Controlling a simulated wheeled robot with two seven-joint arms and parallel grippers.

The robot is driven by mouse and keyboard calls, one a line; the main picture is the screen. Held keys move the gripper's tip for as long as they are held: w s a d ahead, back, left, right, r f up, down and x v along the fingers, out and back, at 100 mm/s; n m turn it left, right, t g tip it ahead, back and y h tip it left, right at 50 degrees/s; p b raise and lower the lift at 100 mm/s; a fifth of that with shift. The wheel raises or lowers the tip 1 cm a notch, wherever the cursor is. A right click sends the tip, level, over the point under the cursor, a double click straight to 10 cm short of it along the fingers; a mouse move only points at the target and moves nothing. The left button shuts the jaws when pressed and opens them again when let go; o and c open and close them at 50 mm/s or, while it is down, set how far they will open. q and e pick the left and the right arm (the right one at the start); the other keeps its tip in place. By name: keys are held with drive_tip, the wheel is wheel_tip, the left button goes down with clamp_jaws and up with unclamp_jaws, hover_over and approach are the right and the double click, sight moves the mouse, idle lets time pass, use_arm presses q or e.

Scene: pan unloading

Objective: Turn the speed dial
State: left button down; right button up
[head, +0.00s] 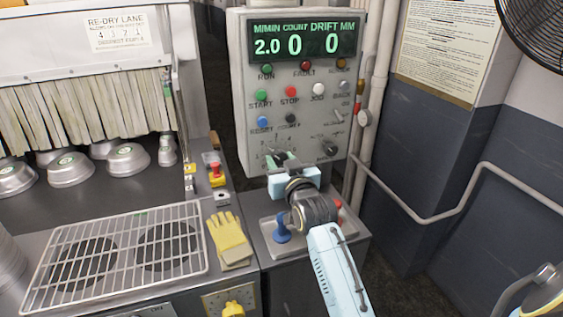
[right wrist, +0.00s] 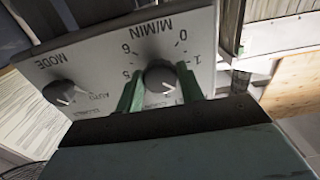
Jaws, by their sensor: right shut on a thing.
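The speed dial (right wrist: 161,79) is a dark round knob under the M/MIN label on the grey control panel (head: 243,105). In the right wrist view its white pointer mark and part of the number scale show. My right gripper (head: 283,159) is at the lower part of the panel, its green fingers on either side of the dial. It is shut on the dial, which is mostly hidden behind the fingers in the head view. The panel display (head: 305,45) reads M/MIN 2.0, COUNT 0 and DRIFT MM 0. My left gripper is not in view.
The mode dial (head: 329,149) sits right of the speed dial. Coloured buttons and lamps are above. Metal pans (head: 70,169) stand at left. A pipe (head: 420,217) runs along the right wall.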

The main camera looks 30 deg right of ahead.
drive_tip(key=shift+c, duration=0.4)
drive_tip(key=m+p, duration=0.3)
drive_tip(key=shift+r+m+p, duration=0.15)
drive_tip(key=shift+m+p, duration=0.15)
drive_tip(key=shift+m, duration=0.1)
drive_tip(key=m+p, duration=0.3)
drive_tip(key=m, duration=0.1)
drive_tip(key=shift+a+m, duration=0.1)
drive_tip(key=shift+m, duration=0.3)
drive_tip(key=o, duration=1)
drive_tip(key=shift+c, duration=0.2)
drive_tip(key=b+v, duration=0.1)
drive_tip(key=v, duration=1.2)
drive_tip(key=shift+s, duration=0.2)
